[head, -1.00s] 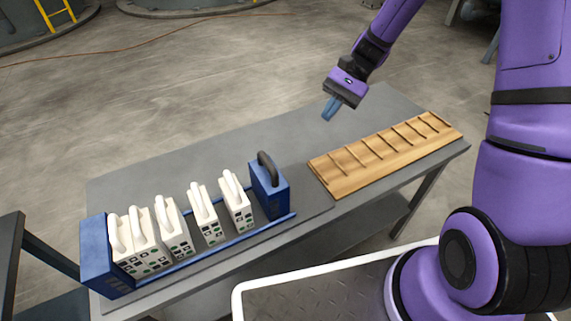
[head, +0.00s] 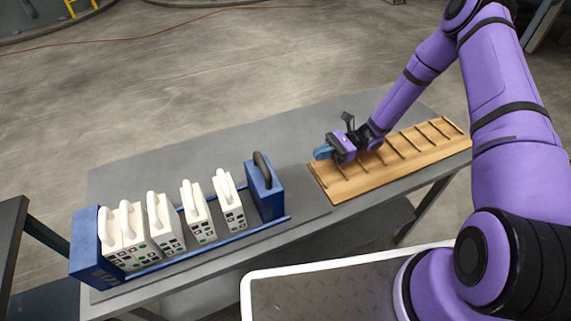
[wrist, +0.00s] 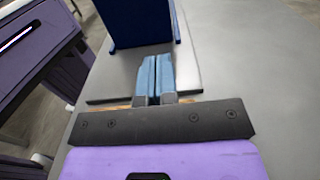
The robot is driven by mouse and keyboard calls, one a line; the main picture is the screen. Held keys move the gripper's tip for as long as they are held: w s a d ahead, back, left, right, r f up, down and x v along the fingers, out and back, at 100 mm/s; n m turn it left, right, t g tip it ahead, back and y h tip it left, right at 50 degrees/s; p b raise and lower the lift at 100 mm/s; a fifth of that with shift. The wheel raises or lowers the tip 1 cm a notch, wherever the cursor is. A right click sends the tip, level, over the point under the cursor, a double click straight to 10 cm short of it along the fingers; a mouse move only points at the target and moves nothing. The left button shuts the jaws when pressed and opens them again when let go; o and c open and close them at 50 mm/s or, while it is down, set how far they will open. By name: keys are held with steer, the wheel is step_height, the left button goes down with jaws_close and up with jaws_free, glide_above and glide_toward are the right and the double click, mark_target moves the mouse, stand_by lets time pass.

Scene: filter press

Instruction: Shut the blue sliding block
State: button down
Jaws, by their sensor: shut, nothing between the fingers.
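The blue sliding block (head: 265,188), with a dark handle on top, stands at the right end of the blue rails. Its lower part also shows in the wrist view (wrist: 138,20), just ahead of the fingers. Several white plates (head: 196,207) with white handles stand between it and the fixed blue end block (head: 92,248), with gaps between some of them. My gripper (head: 322,152) is shut and empty, to the right of the sliding block and apart from it, above the left end of the wooden rack. The blue fingers (wrist: 155,78) point toward the block.
The slotted wooden rack (head: 395,160) lies empty on the right of the grey table (head: 200,160). The tabletop behind the plates is clear. Blue rails (head: 240,233) run under the plates along the table.

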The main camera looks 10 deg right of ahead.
glide_toward(248, 180)
steer(key=shift+a, duration=0.7)
steer(key=x, duration=0.8)
steer(key=shift+a, duration=0.4)
steer(key=v, duration=1.3)
steer(key=shift+d, duration=0.35)
steer(key=shift+s+d, duration=0.15)
steer(key=shift+d, duration=0.1)
steer(key=x, duration=1.4)
